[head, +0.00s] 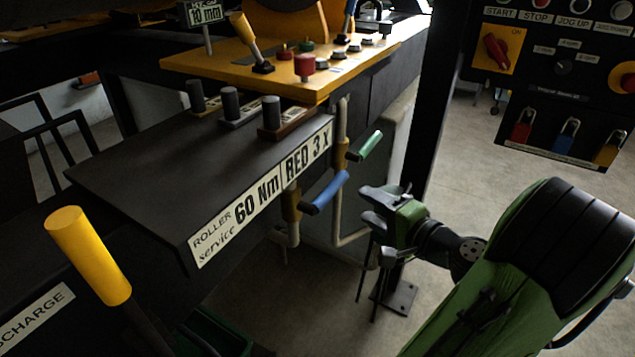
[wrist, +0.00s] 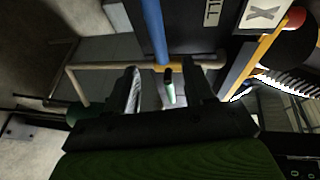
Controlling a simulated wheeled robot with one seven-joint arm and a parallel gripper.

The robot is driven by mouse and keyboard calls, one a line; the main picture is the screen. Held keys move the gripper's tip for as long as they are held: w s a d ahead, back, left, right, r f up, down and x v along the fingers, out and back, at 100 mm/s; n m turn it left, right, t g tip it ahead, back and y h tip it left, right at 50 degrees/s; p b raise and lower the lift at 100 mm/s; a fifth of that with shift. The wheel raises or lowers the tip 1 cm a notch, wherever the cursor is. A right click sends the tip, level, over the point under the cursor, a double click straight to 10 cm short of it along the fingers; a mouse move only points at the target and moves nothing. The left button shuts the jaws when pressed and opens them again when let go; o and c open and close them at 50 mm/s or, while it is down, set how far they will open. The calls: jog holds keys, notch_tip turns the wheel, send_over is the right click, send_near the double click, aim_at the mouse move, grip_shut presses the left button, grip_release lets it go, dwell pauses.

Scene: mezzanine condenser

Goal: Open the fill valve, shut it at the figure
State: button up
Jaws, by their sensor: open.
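Two valve levers stand on pipes under the table edge: a blue handle (head: 325,192) and a green handle (head: 366,145) above and beyond it. I cannot tell for sure which one is the fill valve. My gripper (head: 374,222) is open and empty, to the right of the blue handle and below the green one, apart from both. In the wrist view, the gripper (wrist: 162,76) shows a pale green rod (wrist: 170,92) between its fingers, which do not close on it. The blue handle (wrist: 154,25) runs in from the top. A partly cut label ending in "ILL" (wrist: 212,12) is beside it.
A dark table (head: 150,150) with a labelled edge and three pegs lies left of the levers. A yellow panel (head: 290,70) with knobs is above it. A dark post (head: 435,110) stands behind my gripper. A control box (head: 550,75) hangs at right. Floor is open beyond.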

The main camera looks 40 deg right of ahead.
aim_at(324, 191)
jog(key=w+d+f+b, duration=0.1)
jog(key=w+f, duration=0.1)
jog(key=w, duration=1.1)
jog(key=shift+w+f, duration=0.35)
jog(key=shift+c, duration=0.3)
grip_shut()
